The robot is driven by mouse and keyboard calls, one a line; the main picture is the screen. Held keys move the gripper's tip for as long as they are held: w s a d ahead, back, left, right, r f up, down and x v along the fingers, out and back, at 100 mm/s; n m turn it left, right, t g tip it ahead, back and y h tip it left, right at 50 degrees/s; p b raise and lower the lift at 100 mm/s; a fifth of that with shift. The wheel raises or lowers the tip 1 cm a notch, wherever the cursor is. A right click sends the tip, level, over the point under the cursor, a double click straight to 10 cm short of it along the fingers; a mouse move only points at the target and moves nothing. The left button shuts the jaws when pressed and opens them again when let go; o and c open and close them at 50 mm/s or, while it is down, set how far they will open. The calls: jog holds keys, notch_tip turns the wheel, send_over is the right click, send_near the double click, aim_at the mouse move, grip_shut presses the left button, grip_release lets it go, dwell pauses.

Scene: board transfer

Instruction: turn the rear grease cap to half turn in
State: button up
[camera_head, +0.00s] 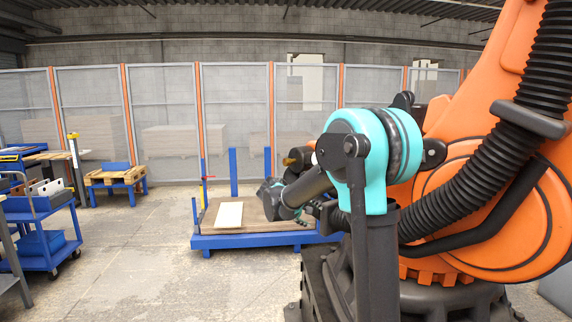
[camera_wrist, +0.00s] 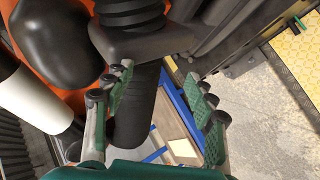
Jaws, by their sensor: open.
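My gripper (camera_wrist: 160,92) is open in the wrist view, its green-padded fingers spread apart. A dark cylinder (camera_wrist: 136,108) shows between the fingers, nearer the left one; contact cannot be told. I cannot pick out the rear grease cap for certain. A small brass-coloured fitting (camera_head: 291,160) shows in the head view beside the large orange machine (camera_head: 490,190); I cannot tell whether it is the cap. My arm's dark and teal links cover part of that area, and the gripper fingers are not clear there.
A blue-framed platform (camera_head: 225,241) carries a pale board (camera_head: 229,215). Ribbed black hose (camera_head: 500,150) runs along the orange machine. A blue cart (camera_head: 40,208) and a pallet (camera_head: 115,176) stand left. Mesh fencing (camera_head: 235,100) closes the back. Concrete floor is open at front left.

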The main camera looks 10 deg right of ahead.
jog(key=w+a+r+n+t+h, duration=0.1)
jog(key=w+a+r, duration=0.25)
jog(key=w, duration=0.35)
jog(key=w+a+r+n+t+h, duration=0.1)
jog(key=w+a+r+t+h, duration=0.15)
jog(key=w+a, duration=0.35)
jog(key=n+t+h, duration=0.1)
jog(key=n+t, duration=0.1)
send_near(285, 163)
jog(key=x, duration=1.1)
jog(key=shift+w+r, duration=0.1)
jog(key=shift+w, duration=0.05)
jog(key=shift+c, duration=0.6)
jog(key=c, duration=1)
jog(key=shift+c, duration=0.2)
